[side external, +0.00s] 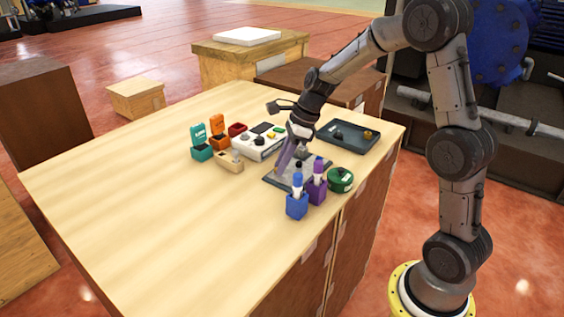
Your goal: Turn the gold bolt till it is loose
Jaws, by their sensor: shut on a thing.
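My gripper (287,165) points down at the dark grey plate (270,182) near the table's right side. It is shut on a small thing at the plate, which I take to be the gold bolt. The fingers hide it, so its head, thread and tilt cannot be made out. A small gold piece (368,134) lies apart in the dark tray (345,148) at the right; it is too small to identify.
Close in front of the plate stand a blue holder (297,207) and a purple holder (317,192), each with an upright item. A green round container (340,180) is to their right. A white control box (262,143) and teal (201,152) and orange (219,140) boxes stand left. The table's front left is clear.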

